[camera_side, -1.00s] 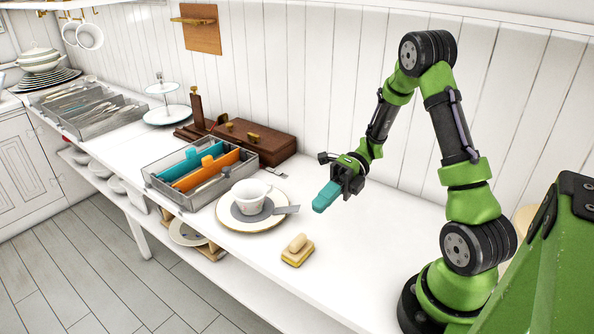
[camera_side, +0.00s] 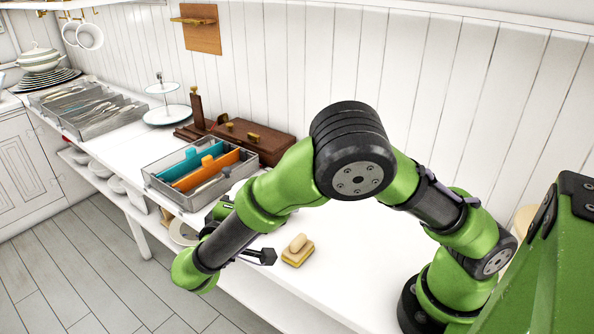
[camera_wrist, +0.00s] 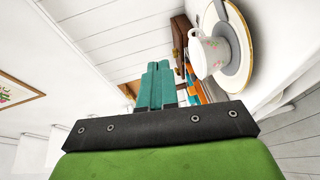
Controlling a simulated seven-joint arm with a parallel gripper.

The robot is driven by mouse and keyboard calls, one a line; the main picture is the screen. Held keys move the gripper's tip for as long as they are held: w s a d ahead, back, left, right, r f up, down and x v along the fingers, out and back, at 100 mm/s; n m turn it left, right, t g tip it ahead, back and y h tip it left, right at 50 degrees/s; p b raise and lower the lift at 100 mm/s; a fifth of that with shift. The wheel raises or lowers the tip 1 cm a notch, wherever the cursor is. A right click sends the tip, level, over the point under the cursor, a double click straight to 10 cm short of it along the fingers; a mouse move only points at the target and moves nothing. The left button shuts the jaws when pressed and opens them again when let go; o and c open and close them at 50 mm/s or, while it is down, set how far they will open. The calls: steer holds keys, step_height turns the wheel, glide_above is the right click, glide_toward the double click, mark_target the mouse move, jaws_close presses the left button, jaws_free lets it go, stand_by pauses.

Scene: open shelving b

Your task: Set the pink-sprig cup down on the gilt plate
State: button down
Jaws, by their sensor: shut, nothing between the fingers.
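The white cup with small pink sprigs (camera_wrist: 208,55) shows in the wrist view at the upper right, on a grey disc (camera_wrist: 232,45). The disc lies on the white gilt plate (camera_wrist: 248,60). The picture there is turned on its side, so the cup appears to lie over. My gripper (camera_wrist: 158,66) has its teal fingers pressed together, empty, to the left of the cup and apart from it. In the side view my arm hides the fingers, most of the cup and the plate.
A yellow sponge with a tan piece on top (camera_side: 298,250) lies near the counter's front edge. A metal tray with teal and orange dividers (camera_side: 160,182) and a brown wooden box (camera_side: 265,145) stand behind. The counter right of the sponge is clear.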

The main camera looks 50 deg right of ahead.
steer(key=w+a+r+n+t+y, duration=0.2)
steer(key=a+r+n+t, duration=0.15)
steer(key=a+t, duration=0.35)
step_height(320, 180, down, 13)
steer(key=g, duration=0.2)
steer(key=shift+n+h, duration=0.3)
steer(key=shift+n, duration=0.05)
steer(key=x, duration=0.9)
steer(key=shift+w, duration=0.25)
steer(key=d, duration=0.3)
steer(key=shift+s+d, duration=0.1)
steer(key=shift+d, duration=0.35)
steer(key=shift+s+d, duration=0.15)
steer(key=shift+d, duration=0.7)
steer(key=shift+a, duration=0.1)
